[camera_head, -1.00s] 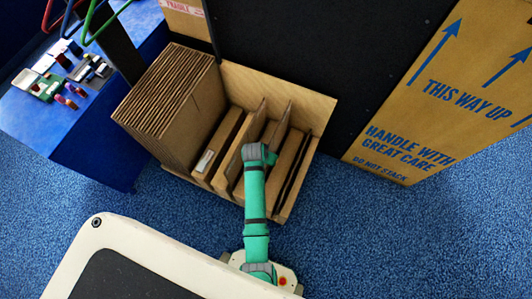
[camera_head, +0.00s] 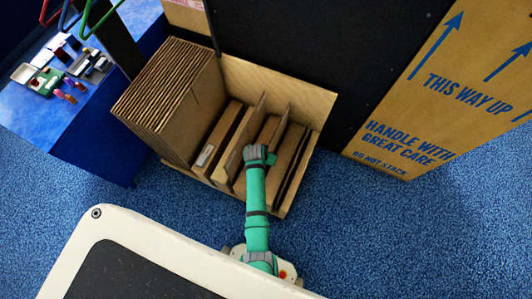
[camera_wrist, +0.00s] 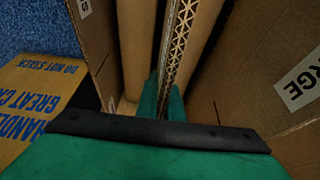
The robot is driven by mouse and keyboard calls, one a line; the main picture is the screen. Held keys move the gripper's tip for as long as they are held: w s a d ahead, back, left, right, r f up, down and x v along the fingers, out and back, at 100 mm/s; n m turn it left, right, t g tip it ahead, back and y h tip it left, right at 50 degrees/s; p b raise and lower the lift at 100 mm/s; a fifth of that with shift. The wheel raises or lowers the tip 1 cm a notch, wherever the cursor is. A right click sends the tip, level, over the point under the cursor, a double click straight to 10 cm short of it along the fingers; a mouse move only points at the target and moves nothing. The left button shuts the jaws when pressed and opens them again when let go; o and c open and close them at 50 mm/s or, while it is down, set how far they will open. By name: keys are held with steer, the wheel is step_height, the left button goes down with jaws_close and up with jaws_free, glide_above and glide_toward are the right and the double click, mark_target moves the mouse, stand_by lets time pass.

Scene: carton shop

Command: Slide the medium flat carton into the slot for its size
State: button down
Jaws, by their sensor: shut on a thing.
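The medium flat carton is seen edge-on in the wrist view, its corrugated edge (camera_wrist: 180,40) running away between my fingers. My gripper (camera_wrist: 163,103) is shut on this edge. In the head view my gripper (camera_head: 260,153) is over the front of the wooden slotted rack (camera_head: 310,93). The carton seems to stand in the gap just behind my gripper, between two upright dividers. How deep it sits is hidden by my arm, and I cannot read its label.
A flat carton with a label ending "RGE" (camera_wrist: 300,90) is close on the right in the wrist view. A tall stack of flat cartons (camera_head: 170,95) stands left of the slots. A big printed carton (camera_head: 430,110) is at right. A blue table (camera_head: 85,140) is at left.

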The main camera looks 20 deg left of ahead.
steer(key=shift+f, duration=1.65)
steer(key=c, duration=1.8)
jaws_free()
steer(key=v, duration=1)
steer(key=shift+s+r, duration=0.2)
steer(key=shift+r, duration=0.1)
steer(key=shift+d, duration=0.1)
